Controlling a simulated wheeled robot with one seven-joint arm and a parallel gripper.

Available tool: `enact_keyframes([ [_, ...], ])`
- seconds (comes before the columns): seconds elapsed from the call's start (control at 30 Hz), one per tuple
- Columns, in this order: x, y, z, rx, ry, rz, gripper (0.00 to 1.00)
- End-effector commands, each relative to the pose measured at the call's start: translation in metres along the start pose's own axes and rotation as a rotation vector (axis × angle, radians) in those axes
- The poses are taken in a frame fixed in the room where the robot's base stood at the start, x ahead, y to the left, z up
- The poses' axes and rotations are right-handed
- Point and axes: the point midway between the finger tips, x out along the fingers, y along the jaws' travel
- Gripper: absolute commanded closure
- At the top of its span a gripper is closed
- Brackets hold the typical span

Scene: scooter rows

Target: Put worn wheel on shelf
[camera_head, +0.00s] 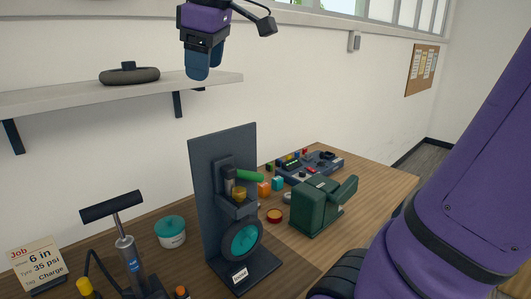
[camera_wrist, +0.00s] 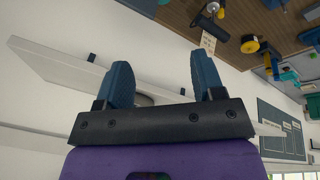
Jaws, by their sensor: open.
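A dark wheel (camera_head: 129,76) lies flat on the wall shelf (camera_head: 60,98), with a small hub piece standing up from its middle; it appears to be the worn wheel. In the wrist view a sliver of a dark thing, likely this wheel (camera_wrist: 145,99), shows behind my gripper's base. My gripper (camera_head: 197,76) is open and empty, pointing down by the shelf's right end, to the right of the wheel and apart from it. In the wrist view my gripper (camera_wrist: 165,80) has its two blue fingers spread, with nothing between them. Another wheel (camera_head: 243,238), with a teal hub, is upright in a dark stand.
The wooden bench (camera_head: 300,255) below holds the dark upright stand (camera_head: 210,155), a green vise-like machine (camera_head: 318,208), a teal-lidded tub (camera_head: 171,231), a pump (camera_head: 127,250) and a job card (camera_head: 38,265). The shelf's right part is bare. My arm covers the right side.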

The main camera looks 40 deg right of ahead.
Motion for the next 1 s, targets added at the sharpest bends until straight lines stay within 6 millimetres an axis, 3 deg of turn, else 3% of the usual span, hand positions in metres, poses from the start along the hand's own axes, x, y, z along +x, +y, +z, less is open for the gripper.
enact_keyframes([
  [0.03,0.006,-0.012,0.018,0.068,0.012,0.008,0.38],
  [0.2,0.035,-0.047,0.072,0.322,0.056,0.025,0.38],
  [0.43,0.075,-0.086,0.127,0.599,0.111,0.031,0.38],
  [0.63,0.091,-0.100,0.145,0.697,0.131,0.028,0.38],
  [1.0,0.092,-0.100,0.145,0.702,0.131,0.028,0.38],
])
